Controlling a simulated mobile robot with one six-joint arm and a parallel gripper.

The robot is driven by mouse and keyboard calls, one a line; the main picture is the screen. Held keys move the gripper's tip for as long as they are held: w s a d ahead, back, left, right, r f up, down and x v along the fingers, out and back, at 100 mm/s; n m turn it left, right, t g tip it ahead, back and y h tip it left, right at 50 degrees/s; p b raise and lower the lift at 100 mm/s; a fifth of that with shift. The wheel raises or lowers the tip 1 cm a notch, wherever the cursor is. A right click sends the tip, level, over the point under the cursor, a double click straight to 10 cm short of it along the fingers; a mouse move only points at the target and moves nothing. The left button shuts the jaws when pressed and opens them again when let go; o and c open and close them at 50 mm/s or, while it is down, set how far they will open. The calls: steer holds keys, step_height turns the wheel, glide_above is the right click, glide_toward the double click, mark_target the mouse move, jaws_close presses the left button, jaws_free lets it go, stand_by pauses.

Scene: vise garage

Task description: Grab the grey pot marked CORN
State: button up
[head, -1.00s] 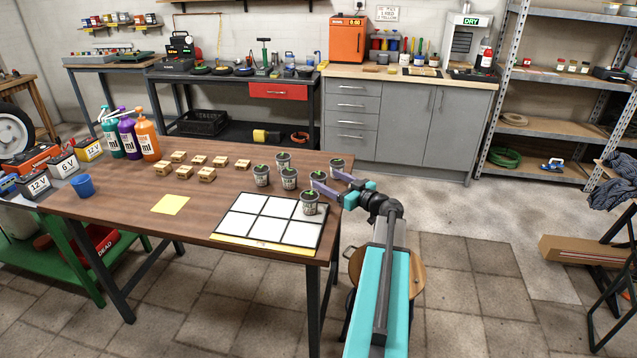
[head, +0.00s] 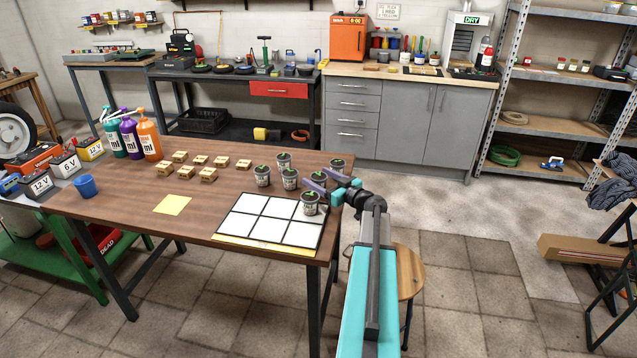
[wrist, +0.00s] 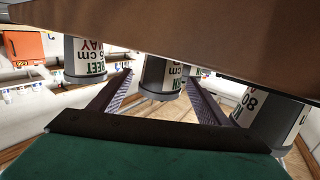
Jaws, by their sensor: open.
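Several grey pots with green sprouts stand at the right end of the brown table; their labels are too small to read in the head view. My gripper (head: 322,181) is open among them, its purple fingers near one pot (head: 318,177). In the wrist view, where labels appear upside down, a middle pot (wrist: 160,72) is in line with the gap between my fingers (wrist: 160,77); its label is partly cut off, so I cannot tell if it says CORN. A pot on the left (wrist: 85,60) seems to read SWEET and MAY. Another pot (wrist: 270,118) is at right.
A white grid tray (head: 262,222) lies in front of the pots, with one pot (head: 310,203) on its right corner. Other pots (head: 262,176) stand close on the left, and one (head: 336,165) behind. Small wooden blocks (head: 208,174) lie farther left.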

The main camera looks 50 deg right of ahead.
mark_target(320, 178)
steer(key=shift+w, duration=0.1)
stand_by(0.5)
steer(key=c, duration=1.2)
steer(key=shift+r, duration=0.15)
steer(key=shift+r+b, duration=0.35)
steer(key=shift+r, duration=0.3)
steer(key=shift+s+a+r+b, duration=0.1)
steer(key=shift+s+r+b, duration=0.15)
steer(key=shift+r, duration=0.25)
steer(key=shift+s+a+r+b, duration=0.1)
steer(key=shift+s+r+b, duration=0.15)
steer(key=shift+r, duration=0.2)
steer(key=s+a+b, duration=0.1)
steer(key=s, duration=0.3)
steer(key=s+a+r+b, duration=0.1)
steer(key=s+a, duration=0.1)
steer(key=s, duration=0.3)
steer(key=s+a+b, duration=0.1)
steer(key=s, duration=0.4)
steer(key=shift+s+a+r, duration=0.1)
steer(key=shift+a+r, duration=0.15)
steer(key=shift+a, duration=0.1)
